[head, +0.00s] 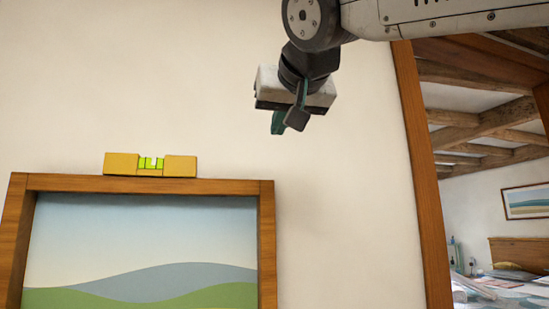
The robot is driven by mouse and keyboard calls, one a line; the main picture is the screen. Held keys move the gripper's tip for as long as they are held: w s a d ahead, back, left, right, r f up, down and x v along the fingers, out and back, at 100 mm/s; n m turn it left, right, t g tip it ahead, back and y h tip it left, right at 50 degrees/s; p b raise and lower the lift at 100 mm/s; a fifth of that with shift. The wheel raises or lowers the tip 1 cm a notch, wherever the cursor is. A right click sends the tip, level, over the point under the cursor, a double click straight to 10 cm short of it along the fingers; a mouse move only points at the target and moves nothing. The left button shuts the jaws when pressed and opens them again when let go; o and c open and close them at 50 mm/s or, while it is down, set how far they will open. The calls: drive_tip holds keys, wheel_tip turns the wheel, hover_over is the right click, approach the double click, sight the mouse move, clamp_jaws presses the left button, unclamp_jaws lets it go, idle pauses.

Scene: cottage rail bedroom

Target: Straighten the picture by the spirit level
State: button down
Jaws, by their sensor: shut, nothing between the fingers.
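The picture (150,184) hangs on the cream wall at the lower left, in a brown wooden frame with a painting of green and grey-blue hills. Its top edge slopes slightly down to the right in this view, and its lower part is out of frame. A yellow spirit level (122,164) with a green vial (151,163) lies on the top of the frame, left of its middle. The bubble's exact place is too small to tell. My gripper (286,123) is up and to the right of the picture, pointing down, shut and empty, apart from the frame and level.
Bare wall (345,210) lies to the right of the picture. A wooden-edged opening (425,180) at the right shows another area with ceiling beams, a bed (515,250) and a small framed picture (526,201).

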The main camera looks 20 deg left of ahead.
drive_tip(key=x, duration=0.9)
drive_tip(key=shift+w+f, duration=0.1)
drive_tip(key=shift+w, duration=0.05)
wheel_tip(320, 180, down, 3)
drive_tip(key=shift+w+r, duration=0.1)
drive_tip(key=shift+a+f, duration=0.1)
drive_tip(key=shift+f, duration=0.5)
drive_tip(key=shift+f, duration=0.65)
